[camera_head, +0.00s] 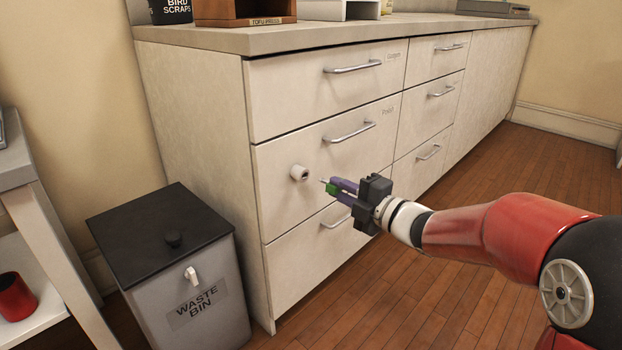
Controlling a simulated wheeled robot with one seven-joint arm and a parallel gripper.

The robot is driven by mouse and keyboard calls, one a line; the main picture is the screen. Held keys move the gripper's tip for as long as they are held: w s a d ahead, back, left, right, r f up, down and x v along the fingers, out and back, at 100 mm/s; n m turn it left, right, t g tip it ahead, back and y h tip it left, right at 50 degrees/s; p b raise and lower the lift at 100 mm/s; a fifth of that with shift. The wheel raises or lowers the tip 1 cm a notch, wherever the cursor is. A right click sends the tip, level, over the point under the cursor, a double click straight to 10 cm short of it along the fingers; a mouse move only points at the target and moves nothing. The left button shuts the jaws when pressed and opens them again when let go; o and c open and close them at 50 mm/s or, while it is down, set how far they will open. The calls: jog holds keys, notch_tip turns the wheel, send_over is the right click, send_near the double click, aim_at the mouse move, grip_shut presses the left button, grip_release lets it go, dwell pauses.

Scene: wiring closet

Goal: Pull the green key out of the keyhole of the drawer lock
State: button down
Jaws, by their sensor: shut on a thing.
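The drawer lock (298,173) is a short white cylinder that sticks out from the front of the middle drawer in the left column. The green key (331,188) is between the purple fingers of my gripper (338,188). My gripper is shut on it. A thin shaft tip of the key points left toward the lock. A small gap shows between that tip and the lock's face in this view, so the key looks clear of the keyhole. Most of the key's head is hidden by the fingers.
A grey waste bin (195,290) with a black lid stands left of the drawers. Drawer handles (349,132) stick out from the cabinet front. A side table (30,240) with a red cup (16,297) is at far left. The wooden floor (470,300) at right is open.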

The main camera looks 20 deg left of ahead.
jog(key=d, duration=0.1)
jog(key=s+d+r, duration=0.1)
jog(key=d+r, duration=0.1)
jog(key=d, duration=0.1)
jog(key=shift+s, duration=0.35)
